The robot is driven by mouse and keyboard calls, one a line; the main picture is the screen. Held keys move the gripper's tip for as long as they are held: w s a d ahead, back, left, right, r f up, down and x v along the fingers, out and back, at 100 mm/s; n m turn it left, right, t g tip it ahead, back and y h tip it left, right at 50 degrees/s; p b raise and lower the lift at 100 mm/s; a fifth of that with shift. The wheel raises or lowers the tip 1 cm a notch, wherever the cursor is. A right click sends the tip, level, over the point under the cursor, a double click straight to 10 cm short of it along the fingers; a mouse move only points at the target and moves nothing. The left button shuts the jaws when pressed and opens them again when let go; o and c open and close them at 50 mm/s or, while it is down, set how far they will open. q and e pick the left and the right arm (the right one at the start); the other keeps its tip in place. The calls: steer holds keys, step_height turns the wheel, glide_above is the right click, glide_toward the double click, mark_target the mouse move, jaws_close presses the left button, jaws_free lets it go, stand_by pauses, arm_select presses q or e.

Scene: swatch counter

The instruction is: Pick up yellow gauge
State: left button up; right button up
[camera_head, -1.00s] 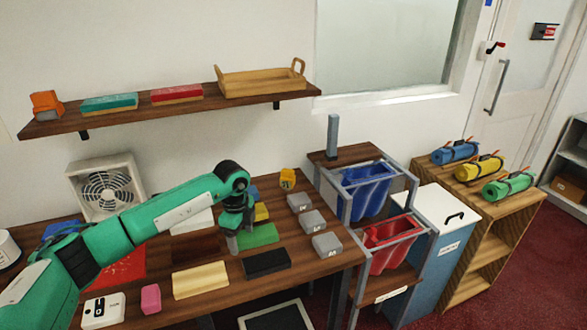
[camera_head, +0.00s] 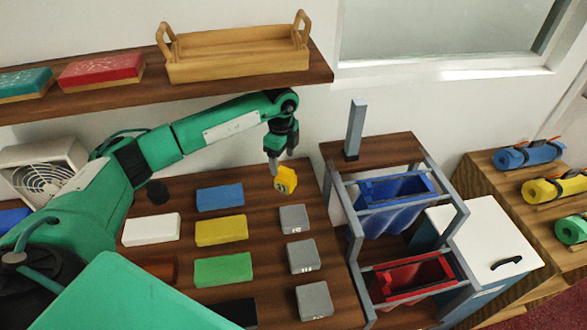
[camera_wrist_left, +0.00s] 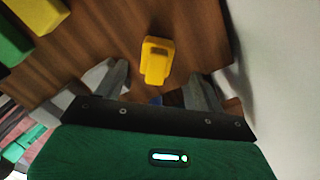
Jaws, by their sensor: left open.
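The yellow gauge (camera_head: 286,180) stands on the wooden counter near its back edge, to the right of the colored blocks. In the left wrist view the yellow gauge (camera_wrist_left: 156,60) lies ahead of the gap between my fingers. My left gripper (camera_head: 275,168) points down just beside and a little above the gauge. In the left wrist view my left gripper (camera_wrist_left: 158,88) is open and empty, with one finger on each side of the gap. My right gripper is in neither view.
Blue (camera_head: 220,197), yellow (camera_head: 221,230) and green (camera_head: 223,269) blocks lie left of the gauge. Grey labelled blocks (camera_head: 293,219) line the counter's right side. A shelf with a wooden tray (camera_head: 240,67) hangs above. A rack with a blue bin (camera_head: 395,189) stands to the right.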

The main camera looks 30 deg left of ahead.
mark_target(285, 170)
arm_select(q)
steer(key=shift+s+d+f+p, duration=0.2)
steer(key=shift+f+p, duration=0.15)
steer(key=shift+f, duration=0.25)
steer(key=shift+s+d+f+p, duration=0.15)
steer(key=shift+f+p, duration=0.15)
steer(key=shift+f, duration=0.25)
steer(key=f, duration=0.2)
steer(key=f+p, duration=0.1)
steer(key=shift+w+d+f, duration=0.2)
steer(key=shift+f, duration=0.2)
steer(key=shift+s+f, duration=0.1)
steer(key=shift+f, duration=0.25)
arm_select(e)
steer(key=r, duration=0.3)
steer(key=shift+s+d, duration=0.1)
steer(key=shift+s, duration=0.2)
arm_select(q)
steer(key=shift+c, duration=0.2)
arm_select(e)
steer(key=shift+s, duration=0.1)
arm_select(q)
steer(key=c, duration=1.1)
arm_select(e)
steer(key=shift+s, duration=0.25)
